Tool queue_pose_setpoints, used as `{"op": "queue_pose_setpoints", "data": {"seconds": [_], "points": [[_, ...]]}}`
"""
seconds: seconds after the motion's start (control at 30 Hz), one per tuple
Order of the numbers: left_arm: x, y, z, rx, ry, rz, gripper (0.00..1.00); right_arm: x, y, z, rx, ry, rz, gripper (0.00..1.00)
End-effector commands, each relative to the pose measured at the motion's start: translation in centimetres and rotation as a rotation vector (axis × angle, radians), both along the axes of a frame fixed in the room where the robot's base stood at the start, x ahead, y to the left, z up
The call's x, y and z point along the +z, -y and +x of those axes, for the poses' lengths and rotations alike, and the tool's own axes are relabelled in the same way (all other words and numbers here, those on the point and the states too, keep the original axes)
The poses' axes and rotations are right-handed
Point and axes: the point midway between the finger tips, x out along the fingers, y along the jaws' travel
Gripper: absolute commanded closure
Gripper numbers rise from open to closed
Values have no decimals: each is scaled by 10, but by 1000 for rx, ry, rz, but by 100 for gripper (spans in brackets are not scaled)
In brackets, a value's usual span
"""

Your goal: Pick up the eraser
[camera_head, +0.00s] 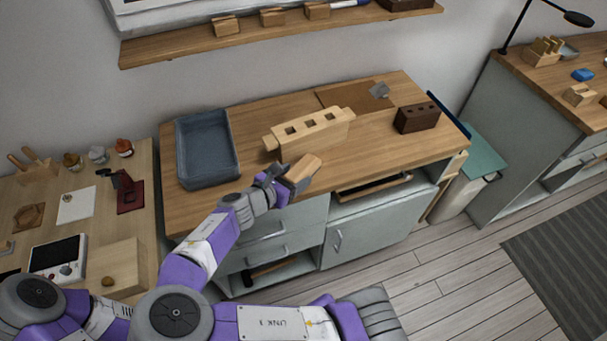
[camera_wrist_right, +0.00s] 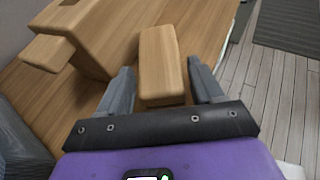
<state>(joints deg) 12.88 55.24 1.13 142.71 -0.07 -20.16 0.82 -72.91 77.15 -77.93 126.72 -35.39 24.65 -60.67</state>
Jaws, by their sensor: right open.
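A plain wooden block (camera_head: 304,170), which looks like the eraser, lies at the front edge of the middle wooden worktop. My right gripper (camera_head: 284,180) is at that edge, beside the block. In the right wrist view, the block (camera_wrist_right: 162,62) lies between the two spread grey fingers of my right gripper (camera_wrist_right: 160,78), with its near end between them. A gap shows on the left side; the right finger is close to the block, and I cannot tell whether it touches.
A long wooden piece with square holes (camera_head: 312,132) stands just behind the block. A blue-grey tray (camera_head: 207,150) is to its left and a dark brown holed block (camera_head: 416,118) to its right. A wall shelf (camera_head: 280,36) hangs above. Bare worktop (camera_head: 375,148) lies right of the block.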

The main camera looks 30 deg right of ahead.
Motion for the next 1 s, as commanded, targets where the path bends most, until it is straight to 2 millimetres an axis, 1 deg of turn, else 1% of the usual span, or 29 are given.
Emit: {"op": "queue_pose_setpoints", "data": {"seconds": [0.03, 0.2, 0.43, 0.47, 0.7, 0.73, 0.77, 1.0], "points": [[-9, 0, 0, 0, 0, 0, 57, -7, 8, 1, -4, 1, -2, 34], [-13, 0, 0, 0, 0, 0, 57, -11, 22, 7, -1, 1, 0, 34], [-12, 0, 0, 0, 0, 0, 57, -10, 23, 8, 1, 1, 1, 34], [-12, 0, 0, 0, 0, 0, 57, -10, 23, 8, 1, 1, 1, 36], [-12, 0, 0, 0, 0, 0, 57, -11, 23, 8, 1, 1, 1, 72], [-12, 0, 0, 0, 0, 0, 57, -10, 23, 8, 1, 1, 1, 75], [-12, 0, 0, 0, 0, 0, 57, -10, 23, 8, 1, 1, 1, 80], [-11, 0, 0, 0, 0, 0, 57, -9, 23, 8, 0, 2, 2, 80]]}}
